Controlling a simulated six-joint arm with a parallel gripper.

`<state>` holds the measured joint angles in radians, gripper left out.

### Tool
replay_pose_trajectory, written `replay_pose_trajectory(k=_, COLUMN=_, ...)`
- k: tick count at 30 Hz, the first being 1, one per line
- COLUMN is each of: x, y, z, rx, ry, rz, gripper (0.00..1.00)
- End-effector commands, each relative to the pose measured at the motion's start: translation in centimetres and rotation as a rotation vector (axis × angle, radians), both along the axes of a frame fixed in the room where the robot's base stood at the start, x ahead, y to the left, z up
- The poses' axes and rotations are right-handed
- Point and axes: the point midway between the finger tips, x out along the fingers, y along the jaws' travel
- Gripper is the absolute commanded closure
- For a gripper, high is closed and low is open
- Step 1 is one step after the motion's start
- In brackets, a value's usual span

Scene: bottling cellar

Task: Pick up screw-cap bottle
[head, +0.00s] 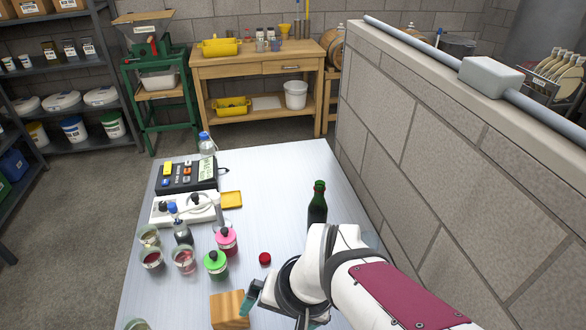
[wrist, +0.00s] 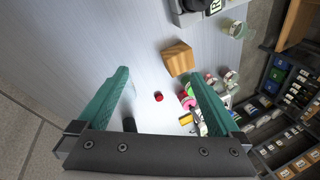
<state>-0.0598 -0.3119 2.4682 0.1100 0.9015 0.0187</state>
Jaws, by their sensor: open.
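A dark green bottle (head: 317,206) stands upright on the pale table, right of its middle, partly hidden at its base by my arm. It is the likely screw-cap bottle; I cannot tell whether a cap is on it. My gripper (head: 283,308) is at the near side of the table, nearer the camera than the bottle and apart from it. In the wrist view, my gripper (wrist: 159,73) is open with nothing between its fingertips. A dark shape (wrist: 128,124) beside the left finger there may be the bottle. A red cap (head: 265,258) lies on the table; it also shows in the wrist view (wrist: 158,97).
A wooden block (head: 229,309) sits close left of my gripper. A block wall (head: 430,150) borders the right. The table's far right is clear.

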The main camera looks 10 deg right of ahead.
Motion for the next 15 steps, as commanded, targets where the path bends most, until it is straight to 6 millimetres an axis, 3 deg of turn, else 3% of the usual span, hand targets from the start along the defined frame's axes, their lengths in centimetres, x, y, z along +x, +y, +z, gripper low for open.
replay_pose_trajectory(k=1, x=4.5, y=1.2, z=-0.8, rx=0.02, ry=-0.089, rz=-0.015, gripper=0.0)
replay_pose_trajectory(k=3, x=11.7, y=2.1, z=-2.0, rx=0.014, ry=-0.259, rz=-0.088, gripper=0.0)
replay_pose_trajectory(k=6, x=19.9, y=0.7, z=-4.6, rx=-0.102, ry=-0.467, rz=-0.242, gripper=0.0)
replay_pose_trajectory(k=7, x=21.6, y=-0.2, z=-5.5, rx=-0.161, ry=-0.519, rz=-0.289, gripper=0.0)
replay_pose_trajectory(k=10, x=24.5, y=-3.8, z=-8.5, rx=-0.404, ry=-0.644, rz=-0.409, gripper=0.0)
replay_pose_trajectory(k=15, x=24.4, y=-7.6, z=-10.7, rx=-0.747, ry=-0.732, rz=-0.467, gripper=0.0)
